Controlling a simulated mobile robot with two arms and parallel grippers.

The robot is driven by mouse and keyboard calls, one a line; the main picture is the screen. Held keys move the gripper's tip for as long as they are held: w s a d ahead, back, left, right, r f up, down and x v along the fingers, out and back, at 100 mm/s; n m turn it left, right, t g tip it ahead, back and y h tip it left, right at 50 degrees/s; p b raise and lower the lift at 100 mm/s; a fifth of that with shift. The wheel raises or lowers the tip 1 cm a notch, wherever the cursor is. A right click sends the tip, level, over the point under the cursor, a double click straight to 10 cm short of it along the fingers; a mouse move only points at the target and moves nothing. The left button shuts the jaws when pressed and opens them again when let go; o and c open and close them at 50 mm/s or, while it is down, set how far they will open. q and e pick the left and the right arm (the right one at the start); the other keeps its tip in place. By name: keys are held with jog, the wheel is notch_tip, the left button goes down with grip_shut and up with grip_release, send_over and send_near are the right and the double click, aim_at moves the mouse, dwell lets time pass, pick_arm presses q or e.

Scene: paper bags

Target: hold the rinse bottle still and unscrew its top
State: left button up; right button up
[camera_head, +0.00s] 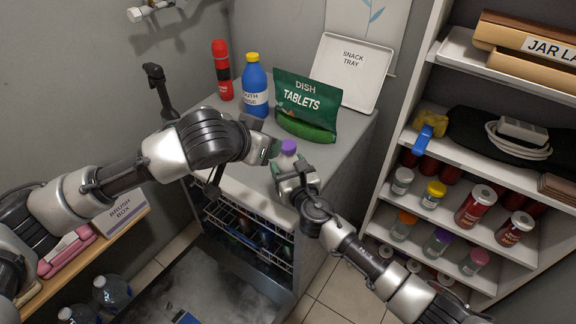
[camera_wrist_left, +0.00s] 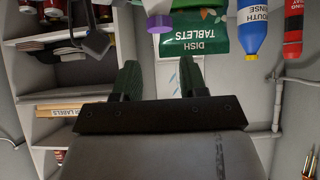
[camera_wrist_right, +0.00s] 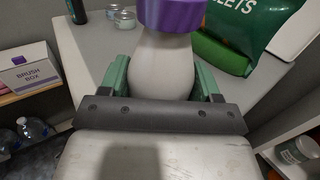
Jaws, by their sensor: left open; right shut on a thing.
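A white bottle with a purple top (camera_head: 288,147) stands upright in my right gripper (camera_head: 293,172) near the counter's front edge in the head view. The right wrist view shows the white body (camera_wrist_right: 160,68) between the green fingers, with the wide purple top (camera_wrist_right: 170,14) above them. No label on it is readable. My left gripper (camera_head: 268,146) is close to the top's left side. In the left wrist view its open, empty fingers (camera_wrist_left: 160,78) are apart from the purple top (camera_wrist_left: 158,22). A blue bottle with a yellow cap (camera_head: 255,88), its label partly reading "outh rinse", stands at the back of the counter.
A green dish tablets bag (camera_head: 306,100), a red bottle (camera_head: 222,70) and a snack tray (camera_head: 350,70) stand behind on the counter. An open dishwasher rack (camera_head: 245,236) is below. Shelves with jars (camera_head: 475,206) are at right, a brush box (camera_head: 122,214) at left.

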jog(key=shift+c, duration=1.2)
jog(key=o, duration=0.4)
jog(key=c, duration=0.5)
pick_arm(q)
jog(key=shift+o, duration=1.6)
jog(key=shift+w, duration=0.2)
jog(key=m+g+y, duration=0.5)
jog(key=m+g, duration=0.1)
jog(key=m, duration=0.6)
send_over(288, 144)
jog(key=a, duration=0.2)
jog(key=shift+w+d, duration=0.1)
jog(key=shift+w, duration=0.05)
jog(key=m, duration=0.1)
jog(key=d+r+m+g, duration=0.1)
jog(key=m, duration=0.1)
jog(key=shift+r, duration=0.15)
jog(key=m, duration=0.1)
jog(key=r+m+g, duration=0.1)
jog(key=shift+d+r+m+y, duration=0.2)
jog(key=shift+d+m+y, duration=0.1)
jog(key=shift+d+y, duration=0.1)
jog(key=shift+s+f+g, duration=0.2)
jog(key=shift+f+g, duration=0.1)
jog(key=shift+f, duration=4.15)
